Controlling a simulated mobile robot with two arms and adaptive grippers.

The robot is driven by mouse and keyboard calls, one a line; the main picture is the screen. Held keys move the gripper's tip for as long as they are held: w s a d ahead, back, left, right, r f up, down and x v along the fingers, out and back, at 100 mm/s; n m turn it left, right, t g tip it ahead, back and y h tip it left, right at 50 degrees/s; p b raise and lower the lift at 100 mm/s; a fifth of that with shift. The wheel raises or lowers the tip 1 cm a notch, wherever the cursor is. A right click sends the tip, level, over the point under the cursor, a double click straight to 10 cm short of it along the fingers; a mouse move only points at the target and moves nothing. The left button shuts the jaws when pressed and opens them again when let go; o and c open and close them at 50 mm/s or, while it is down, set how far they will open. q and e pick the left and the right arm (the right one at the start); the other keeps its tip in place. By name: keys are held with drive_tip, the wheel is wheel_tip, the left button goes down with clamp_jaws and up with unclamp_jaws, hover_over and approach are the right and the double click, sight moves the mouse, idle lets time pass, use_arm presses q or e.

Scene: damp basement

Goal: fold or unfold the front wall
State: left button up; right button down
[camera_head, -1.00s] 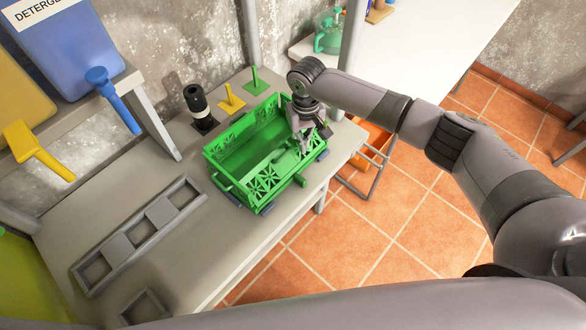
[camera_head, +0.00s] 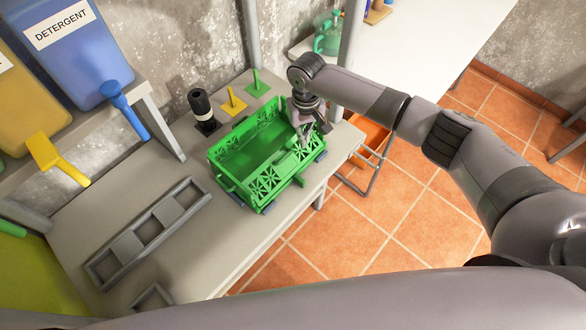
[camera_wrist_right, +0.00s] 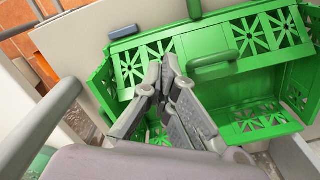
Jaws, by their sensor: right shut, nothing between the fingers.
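The green crate (camera_head: 222,170) stands on the grey table, with lattice walls and an open top. Its front wall (camera_head: 264,187) faces the table's near edge and appears upright. In the right wrist view the front wall (camera_wrist_right: 272,34) shows star-shaped cutouts and a green grip bar (camera_wrist_right: 213,70) at its middle. My right gripper (camera_head: 304,143) is over the crate's right end, pointing down. In the wrist view its fingertips (camera_wrist_right: 161,78) are together and empty, close to the front wall; I cannot tell whether they touch it. My left gripper is out of view.
A grey frame with square openings (camera_head: 128,243) lies left of the crate. A black-topped cylinder (camera_head: 201,104) and yellow (camera_head: 233,101) and green (camera_head: 257,84) posts stand behind it. Blue (camera_head: 75,50) and yellow (camera_head: 25,95) containers stand at upper left. An orange bin (camera_head: 370,138) is beyond the table's right edge.

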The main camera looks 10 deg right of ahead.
sight(293, 139)
drive_tip(key=shift+w, duration=0.1)
drive_tip(key=shift+w+a+b, duration=1.15)
drive_tip(key=shift+w+a, duration=0.1)
drive_tip(key=shift+w, duration=0.25)
drive_tip(key=shift+f+b, duration=2.05)
drive_tip(key=shift+f, duration=1.7)
wheel_tip(293, 139, up, 11)
drive_tip(key=p, duration=1.1)
drive_tip(key=shift+r+p, duration=0.2)
drive_tip(key=shift+p, duration=0.15)
drive_tip(key=shift+f, duration=0.1)
